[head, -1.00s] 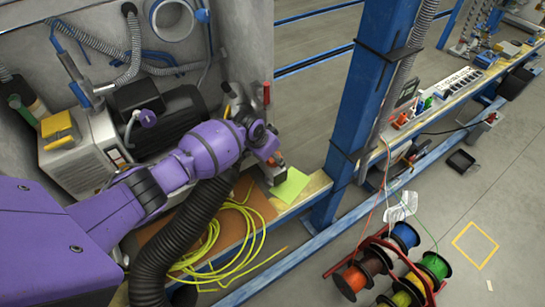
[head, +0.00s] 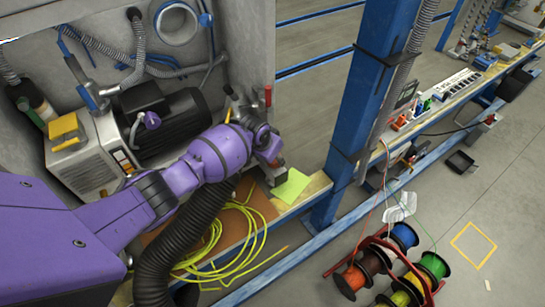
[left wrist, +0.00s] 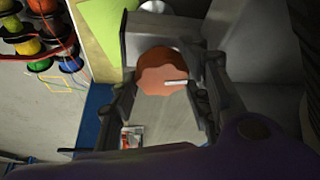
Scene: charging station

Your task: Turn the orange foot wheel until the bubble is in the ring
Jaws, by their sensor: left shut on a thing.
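The orange foot wheel (left wrist: 163,71) shows in the left wrist view as a lobed disc with a white mark near its right side. It sits between the two fingers of my left gripper (left wrist: 166,88), which is shut on it. In the head view my left gripper (head: 273,156) is low by the wall's edge, just above the lime-green sheet, and mostly covers the wheel there. A pale round part (left wrist: 156,7) shows at the top of the left wrist view; I cannot tell what it is. I cannot make out the bubble or the ring. My right gripper is not in view.
A pump with a black motor (head: 170,125) stands left of my arm. A black corrugated hose (head: 160,265) and yellow cable (head: 225,250) lie below it. A blue post (head: 365,100) rises to the right. Cable reels (head: 395,270) stand on the floor.

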